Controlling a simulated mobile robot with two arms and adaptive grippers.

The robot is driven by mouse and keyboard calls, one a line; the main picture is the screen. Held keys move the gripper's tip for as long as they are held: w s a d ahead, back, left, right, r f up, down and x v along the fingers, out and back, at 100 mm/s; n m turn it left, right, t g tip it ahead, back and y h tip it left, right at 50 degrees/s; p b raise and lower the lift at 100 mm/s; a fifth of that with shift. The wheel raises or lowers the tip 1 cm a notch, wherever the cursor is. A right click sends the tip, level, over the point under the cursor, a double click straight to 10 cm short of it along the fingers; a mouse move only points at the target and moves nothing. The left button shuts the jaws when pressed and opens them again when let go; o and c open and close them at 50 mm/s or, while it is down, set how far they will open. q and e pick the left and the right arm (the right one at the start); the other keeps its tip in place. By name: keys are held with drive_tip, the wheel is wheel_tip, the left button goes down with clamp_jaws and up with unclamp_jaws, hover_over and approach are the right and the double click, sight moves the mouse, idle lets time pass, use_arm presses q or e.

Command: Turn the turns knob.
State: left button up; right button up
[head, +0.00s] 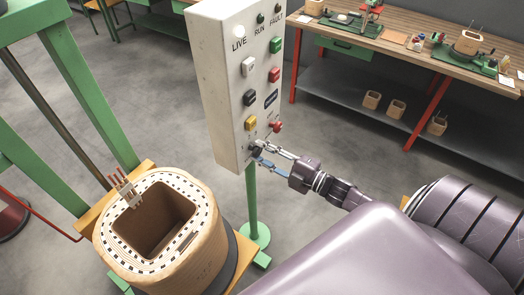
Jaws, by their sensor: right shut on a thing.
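The control box (222,80) is a pale upright panel on a green post in the middle of the head view. The small dark turns knob (255,150) sits low on its face, below the yellow button. My right gripper (261,152) reaches in from the right with its fingers at the knob, and it is shut on it. The fingers partly hide the knob, so I cannot tell its pointer position. My left gripper is not in view.
A red knob (276,126) sits close above the fingers, next to the yellow button (251,123). A large wooden coil (125,254) stands at the lower left beside a green frame (75,85). A workbench (400,42) is at the back right. Grey floor lies between.

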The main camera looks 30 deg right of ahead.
drive_tip(key=m+p, duration=0.1)
drive_tip(key=m, duration=0.3)
drive_tip(key=shift+m, duration=0.3)
idle(0.4)
drive_tip(key=o, duration=1.2)
drive_tip(key=shift+c, duration=0.2)
drive_tip(key=v, duration=1.2)
